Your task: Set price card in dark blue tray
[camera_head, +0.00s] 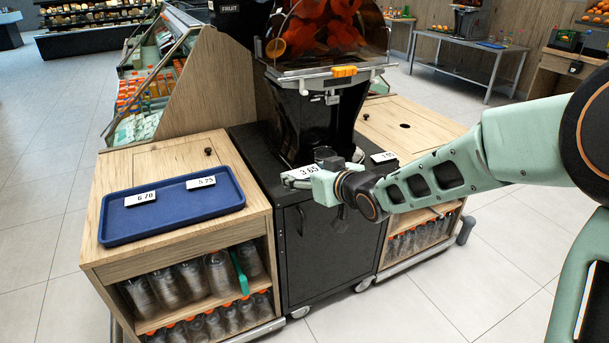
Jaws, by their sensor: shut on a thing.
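My gripper (311,181) is at the front of the black juicer stand, shut on a white price card (303,173) that reads 3.65. It holds the card up near the stand's top; whether the card still touches that surface cannot be told. The dark blue tray (112,237) lies on the wooden counter at the left, apart from my gripper. Two white price cards lie in it: one reading 6.70 (140,199) and one reading 5.75 (201,183). Another price card (383,157) lies to the right of my gripper, partly readable.
The orange juicer (322,90) rises behind my gripper. Shelves with empty bottles (190,281) are under the left counter (165,156). The front and right parts of the tray are bare. The right wooden counter (415,125) is mostly clear.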

